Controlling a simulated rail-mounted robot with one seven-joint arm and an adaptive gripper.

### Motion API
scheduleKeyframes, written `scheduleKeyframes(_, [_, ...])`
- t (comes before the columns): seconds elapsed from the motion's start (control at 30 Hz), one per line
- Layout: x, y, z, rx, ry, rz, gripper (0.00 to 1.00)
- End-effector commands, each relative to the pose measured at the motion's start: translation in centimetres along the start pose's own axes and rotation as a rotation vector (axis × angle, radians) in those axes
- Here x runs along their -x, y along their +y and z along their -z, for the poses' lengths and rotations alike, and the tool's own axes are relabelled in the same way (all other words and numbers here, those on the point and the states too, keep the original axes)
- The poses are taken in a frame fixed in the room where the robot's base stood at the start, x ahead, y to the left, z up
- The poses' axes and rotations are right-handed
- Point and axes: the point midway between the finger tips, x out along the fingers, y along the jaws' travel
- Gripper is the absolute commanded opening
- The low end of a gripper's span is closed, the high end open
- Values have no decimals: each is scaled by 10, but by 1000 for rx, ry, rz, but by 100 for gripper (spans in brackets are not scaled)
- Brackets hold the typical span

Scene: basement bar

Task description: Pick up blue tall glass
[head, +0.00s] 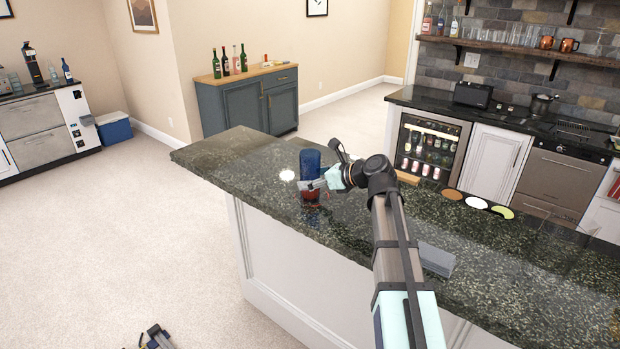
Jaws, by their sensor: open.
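The blue tall glass (310,160) stands upright on the dark granite counter (350,232), near its left end. A reddish shape shows at its lower part, and I cannot tell whether it is part of the glass or a separate thing. My gripper (316,184) reaches in from the right, low over the counter, with its jaws open. One pale finger crosses in front of the lower part of the glass. I cannot tell whether the glass stands between the fingers or whether they touch it.
Brown, white (475,203) and green (502,212) round coasters lie to the right on the counter, near a small wooden piece (407,178). A grey slab (436,259) lies near the front edge. The counter left of the glass is mostly clear.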

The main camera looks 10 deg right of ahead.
Motion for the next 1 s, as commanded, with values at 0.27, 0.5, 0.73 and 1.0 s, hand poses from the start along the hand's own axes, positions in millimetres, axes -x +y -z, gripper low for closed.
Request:
scheduleKeyframes(0.27, [-9,0,0,1,0,1,89])
scheduleKeyframes(0.5, [-9,0,0,1,0,0,18])
scheduleKeyframes(0.73, [-8,0,0,1,-1,0,9])
scheduleKeyframes(1.0, [-8,0,-2,1,-1,0,9])
